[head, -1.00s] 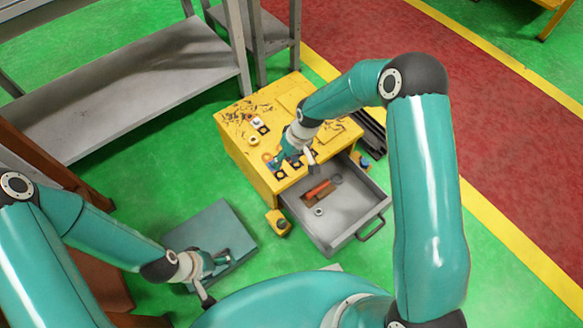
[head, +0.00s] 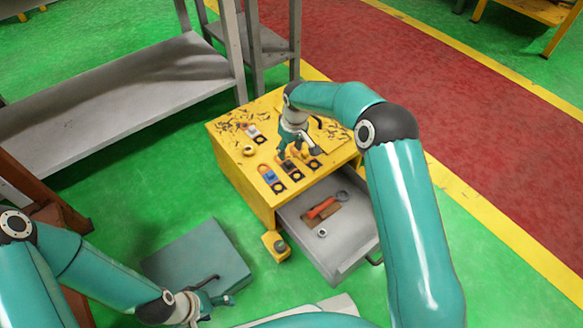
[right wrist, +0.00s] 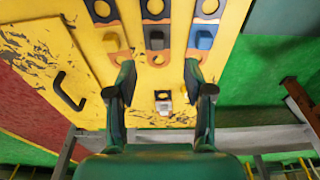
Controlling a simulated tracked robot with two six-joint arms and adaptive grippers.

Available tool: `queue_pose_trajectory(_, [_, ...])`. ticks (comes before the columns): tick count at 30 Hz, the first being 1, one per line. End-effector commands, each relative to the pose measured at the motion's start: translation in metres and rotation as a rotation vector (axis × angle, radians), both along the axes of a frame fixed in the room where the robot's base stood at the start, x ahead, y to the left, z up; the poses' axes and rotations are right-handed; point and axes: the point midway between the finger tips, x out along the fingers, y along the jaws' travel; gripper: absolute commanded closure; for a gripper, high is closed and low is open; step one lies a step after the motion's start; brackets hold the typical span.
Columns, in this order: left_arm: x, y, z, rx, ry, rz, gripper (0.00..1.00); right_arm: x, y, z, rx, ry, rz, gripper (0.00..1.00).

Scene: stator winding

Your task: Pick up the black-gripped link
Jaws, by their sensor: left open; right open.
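The black-gripped link (right wrist: 155,41) lies on the yellow cabinet top in the right wrist view, the middle of three links in a row. It also shows in the head view (head: 294,174), partly behind the gripper. An orange-gripped link (right wrist: 114,43) and a blue-gripped link (right wrist: 203,41) lie on either side. My left gripper (head: 218,299) is open and empty, low at the left.
A white-gripped link (right wrist: 163,104) lies farther back on the cabinet top (head: 232,165). The open grey drawer (head: 338,240) holds a red-handled tool (head: 321,208) and rings. A grey shelf (head: 110,105) stands left.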

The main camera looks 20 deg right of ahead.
Motion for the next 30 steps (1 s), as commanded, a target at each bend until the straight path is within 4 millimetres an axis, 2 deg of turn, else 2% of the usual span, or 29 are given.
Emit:
queue_pose_trajectory(1, [0.000, 0.000, -0.007, 0.000, 0.000, 0.000, 0.31, 0.002, 0.000, -0.013, 0.000, -0.001, -0.001, 0.48])
queue_pose_trajectory(3, [0.000, 0.000, -0.009, 0.000, 0.000, 0.000, 0.31, 0.003, 0.001, -0.022, 0.000, -0.001, 0.000, 0.48])
queue_pose_trajectory(11, [0.000, 0.000, -0.015, 0.000, 0.000, 0.000, 0.31, 0.007, 0.001, -0.038, 0.001, -0.002, -0.001, 0.48])
queue_pose_trajectory(20, [0.000, 0.000, -0.039, 0.000, 0.001, 0.000, 0.31, 0.018, 0.000, -0.077, 0.000, 0.000, -0.001, 0.48])
queue_pose_trajectory(30, [0.000, 0.000, -0.040, 0.000, 0.000, 0.000, 0.31, 0.019, 0.000, -0.082, 0.000, -0.002, -0.001, 0.48])
